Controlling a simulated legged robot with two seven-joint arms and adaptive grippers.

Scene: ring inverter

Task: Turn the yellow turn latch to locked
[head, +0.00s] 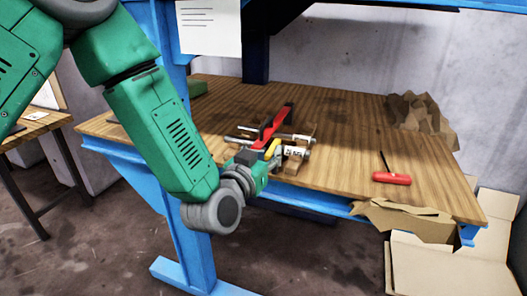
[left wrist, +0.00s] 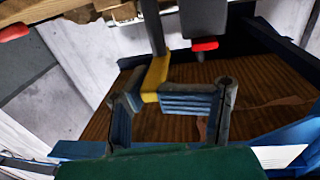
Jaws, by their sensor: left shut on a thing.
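The yellow turn latch (head: 272,148) is on the ring inverter device on the wooden workbench, in front of a red bar (head: 273,126). In the left wrist view the latch (left wrist: 156,74) is a bent yellow piece whose lower end lies between the fingertips. My left gripper (head: 265,161) reaches in from the front left of the device. It is shut on the latch, as the left wrist view (left wrist: 148,99) shows. The hand hides part of the device in the head view. My right gripper is in neither view.
Metal cylinders (head: 296,151) with printed labels lie close by the latch. A red-handled screwdriver (head: 392,178) lies to the right on the workbench (head: 340,120). Crumpled brown paper (head: 420,112) sits at the back right. The bench middle right of the device is clear.

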